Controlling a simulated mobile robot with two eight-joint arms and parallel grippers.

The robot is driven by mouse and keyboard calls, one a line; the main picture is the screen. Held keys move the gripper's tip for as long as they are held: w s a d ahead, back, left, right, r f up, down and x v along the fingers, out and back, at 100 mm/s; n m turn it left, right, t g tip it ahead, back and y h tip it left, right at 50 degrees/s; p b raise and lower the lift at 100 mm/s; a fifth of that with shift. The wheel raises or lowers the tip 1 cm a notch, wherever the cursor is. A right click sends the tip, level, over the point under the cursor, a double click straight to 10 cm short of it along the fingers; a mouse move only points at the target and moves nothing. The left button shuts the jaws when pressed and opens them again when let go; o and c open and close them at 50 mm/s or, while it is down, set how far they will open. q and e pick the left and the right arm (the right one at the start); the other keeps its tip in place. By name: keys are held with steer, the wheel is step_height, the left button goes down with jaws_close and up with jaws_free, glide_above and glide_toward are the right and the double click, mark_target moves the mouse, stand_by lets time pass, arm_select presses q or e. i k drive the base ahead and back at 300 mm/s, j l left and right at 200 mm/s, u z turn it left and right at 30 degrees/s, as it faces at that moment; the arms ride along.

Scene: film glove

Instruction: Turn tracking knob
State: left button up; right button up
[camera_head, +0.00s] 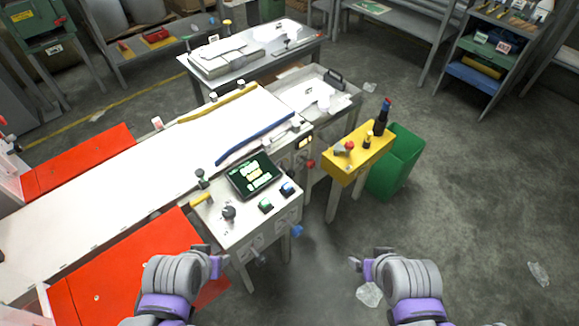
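The control panel (250,232) is a pale box at the end of the white conveyor, with a tilted dark screen (255,174) showing green and white marks. A dark round knob (229,212) sits on its left part. A blue knob (296,231) is on its front right side, and a red knob (310,164) is farther back. I cannot read which is the tracking knob. My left gripper (213,258) is in front of the panel, apart from the knobs. My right gripper (361,264) is over the floor to the right. Both seem empty; their finger gaps are unclear.
A yellow stand (357,153) with a red-topped lever and a dark bottle (382,117) is right of the panel, beside a green bin (397,163). Red covers (150,262) flank the white conveyor (120,185). The floor at right is mostly open, with scraps.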

mark_target(291, 172)
steer(key=i+l+u, duration=0.15)
steer(key=l+u, duration=0.25)
steer(key=l, duration=0.25)
steer(key=i+l+u, duration=0.1)
steer(key=l+u, duration=0.3)
steer(key=l, duration=0.25)
